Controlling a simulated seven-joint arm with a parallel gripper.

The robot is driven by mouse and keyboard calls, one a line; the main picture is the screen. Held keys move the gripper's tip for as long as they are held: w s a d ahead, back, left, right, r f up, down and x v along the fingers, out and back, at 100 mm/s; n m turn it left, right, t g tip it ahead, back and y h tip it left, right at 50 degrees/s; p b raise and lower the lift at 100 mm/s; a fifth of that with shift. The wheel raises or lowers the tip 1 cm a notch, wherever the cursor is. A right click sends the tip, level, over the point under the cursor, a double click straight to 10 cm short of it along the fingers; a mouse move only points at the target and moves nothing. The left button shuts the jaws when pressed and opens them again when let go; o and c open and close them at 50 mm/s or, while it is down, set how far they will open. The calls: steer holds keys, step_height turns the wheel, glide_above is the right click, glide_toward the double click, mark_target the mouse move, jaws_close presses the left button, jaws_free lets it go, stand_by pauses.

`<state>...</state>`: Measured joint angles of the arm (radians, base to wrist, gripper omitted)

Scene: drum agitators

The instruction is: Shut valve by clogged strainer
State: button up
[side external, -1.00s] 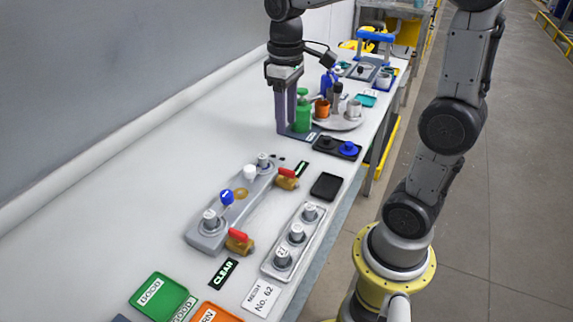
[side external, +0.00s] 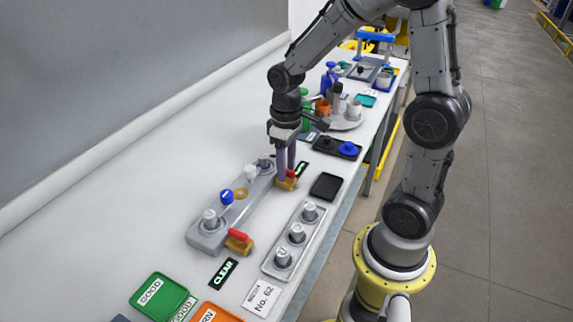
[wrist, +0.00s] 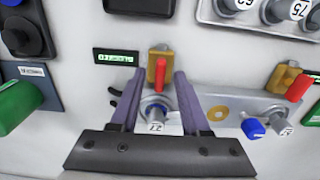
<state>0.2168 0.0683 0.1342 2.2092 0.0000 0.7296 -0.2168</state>
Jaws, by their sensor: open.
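My gripper (side external: 285,178) is low over the far brass valve (side external: 288,185) on the grey manifold (side external: 203,238). In the wrist view the open fingers (wrist: 159,82) stand on either side of that valve's red handle (wrist: 160,74), with gaps visible. The handle points across the manifold, from the brass body (wrist: 158,55) toward a numbered strainer cap (wrist: 155,126). The near valve (side external: 240,246) has a red handle (side external: 238,236); it also shows at right in the wrist view (wrist: 299,88). A sign by the near valve reads CLEAR (side external: 223,271). The far valve's green-lettered sign (wrist: 116,57) is not clearly readable.
The left tabletop is clear.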

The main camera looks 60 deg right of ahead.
jaws_close()
steer(key=shift+m, duration=0.3)
stand_by(0.3)
steer(key=m, duration=0.3)
steer(key=shift+m, duration=0.4)
steer(key=m, duration=0.9)
steer(key=shift+r, duration=0.1)
steer(key=shift+m, duration=2.2)
